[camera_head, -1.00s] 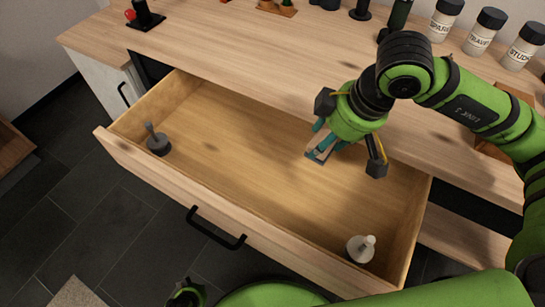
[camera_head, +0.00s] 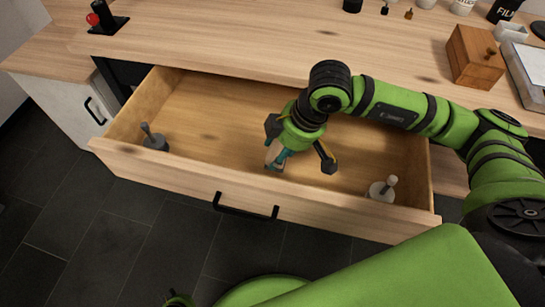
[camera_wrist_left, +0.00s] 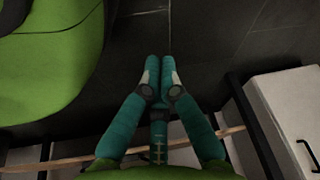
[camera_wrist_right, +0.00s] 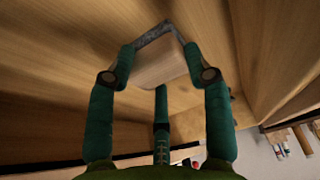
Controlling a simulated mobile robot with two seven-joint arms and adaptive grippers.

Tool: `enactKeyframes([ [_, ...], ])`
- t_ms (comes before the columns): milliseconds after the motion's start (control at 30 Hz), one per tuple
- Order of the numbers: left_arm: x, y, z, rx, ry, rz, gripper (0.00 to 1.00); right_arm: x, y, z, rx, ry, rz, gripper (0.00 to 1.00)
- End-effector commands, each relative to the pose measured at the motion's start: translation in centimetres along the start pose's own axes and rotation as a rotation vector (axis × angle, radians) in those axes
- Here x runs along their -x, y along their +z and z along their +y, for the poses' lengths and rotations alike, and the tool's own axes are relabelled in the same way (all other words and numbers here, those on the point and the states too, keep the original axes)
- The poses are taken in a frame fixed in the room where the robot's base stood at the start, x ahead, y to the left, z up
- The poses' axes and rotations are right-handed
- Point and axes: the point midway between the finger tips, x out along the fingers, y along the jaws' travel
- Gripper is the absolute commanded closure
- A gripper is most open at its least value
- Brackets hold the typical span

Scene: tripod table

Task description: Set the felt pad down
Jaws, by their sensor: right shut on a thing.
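The felt pad (camera_wrist_right: 160,64) is a thin tan piece with a grey edge, held between the fingertips of my right gripper (camera_wrist_right: 160,48) in the right wrist view. In the head view my right gripper (camera_head: 275,160) is inside the open drawer (camera_head: 190,183), near its front wall, pointing down. The pad (camera_head: 272,153) is partly hidden by the fingers there. I cannot tell whether it touches the drawer floor. My left gripper (camera_wrist_left: 160,62) is shut and empty, with its fingertips together above the dark floor.
In the drawer a dark-grey stemmed piece (camera_head: 154,139) stands at the left and a pale one (camera_head: 382,189) at the right. The drawer floor between them is mostly clear. A wooden box (camera_head: 474,56) and a red-topped joystick (camera_head: 106,18) stand on the counter.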

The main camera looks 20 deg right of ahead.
Motion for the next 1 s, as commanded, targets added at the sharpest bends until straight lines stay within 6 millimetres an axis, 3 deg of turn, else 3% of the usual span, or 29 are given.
enactKeyframes([
  [33, -0.1, 0.2, 0.1, 0.002, 0.001, -0.008, 1.00, -1.1, 0.5, -0.1, 0.002, -0.004, -0.002, 0.80],
  [133, 0.1, 0.2, 0.1, 0.005, 0.002, -0.023, 1.00, -1.8, 0.8, 0.0, 0.009, -0.004, -0.001, 0.80],
  [533, 0.4, 0.4, 0.2, 0.008, 0.003, -0.044, 1.00, -2.3, 1.0, 0.0, 0.012, -0.004, 0.001, 0.80],
  [567, 0.5, 0.4, 0.2, 0.008, 0.003, -0.046, 1.00, -2.2, 0.9, 0.0, 0.012, -0.004, 0.000, 0.41],
  [600, 0.6, 0.4, 0.2, 0.008, 0.003, -0.046, 1.00, -2.1, 0.9, 0.0, 0.012, -0.004, 0.000, 0.25],
  [1000, 0.6, 0.3, 0.2, 0.007, 0.003, -0.042, 1.00, -2.0, 0.9, 0.0, 0.011, -0.005, 0.000, 0.25],
])
